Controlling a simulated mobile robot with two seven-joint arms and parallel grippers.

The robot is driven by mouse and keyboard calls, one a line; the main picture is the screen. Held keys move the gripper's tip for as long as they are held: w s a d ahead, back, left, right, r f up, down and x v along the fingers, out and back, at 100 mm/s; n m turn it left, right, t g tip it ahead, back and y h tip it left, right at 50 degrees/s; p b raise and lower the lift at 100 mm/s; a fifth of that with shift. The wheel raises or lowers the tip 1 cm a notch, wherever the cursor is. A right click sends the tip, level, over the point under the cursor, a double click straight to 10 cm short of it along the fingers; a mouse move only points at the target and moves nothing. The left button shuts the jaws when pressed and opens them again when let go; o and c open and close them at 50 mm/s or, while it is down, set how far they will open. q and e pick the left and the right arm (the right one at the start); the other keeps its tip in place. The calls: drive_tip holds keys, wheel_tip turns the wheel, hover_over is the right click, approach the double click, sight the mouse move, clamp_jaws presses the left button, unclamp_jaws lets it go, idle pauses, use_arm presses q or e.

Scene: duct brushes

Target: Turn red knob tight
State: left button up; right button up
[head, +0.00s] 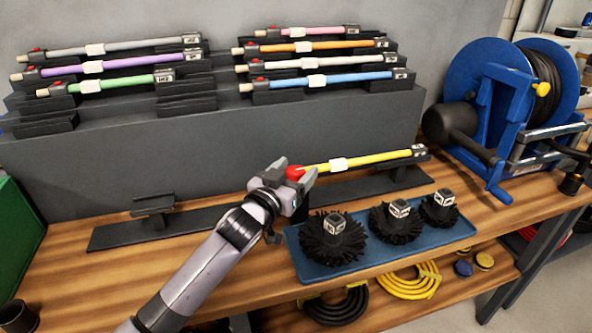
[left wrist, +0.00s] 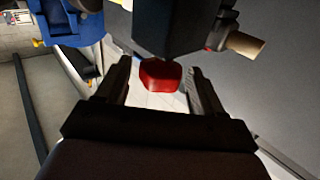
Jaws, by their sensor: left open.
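The red knob (head: 294,173) is at the left end of a yellow rod (head: 375,160) that lies on a low black stand on the bench. In the left wrist view the red knob (left wrist: 160,75) shows between the two fingers, below a dark block. My left gripper (head: 298,182) is at the knob with its fingers apart, one on each side. In the left wrist view the open left gripper (left wrist: 160,85) shows a gap beside the knob on both sides. My right gripper is not in view.
Several coloured rods rest on the stepped grey rack (head: 250,130) behind. A blue tray (head: 395,250) with 3 black round brushes is in front right. A blue hose reel (head: 500,100) stands at the right. An empty black stand (head: 155,225) is at left.

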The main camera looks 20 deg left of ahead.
use_arm(q)
drive_tip(key=shift+w+d, duration=0.1)
drive_tip(key=shift+w, duration=0.2)
drive_tip(key=shift+c, duration=0.3)
drive_tip(key=c, duration=0.9)
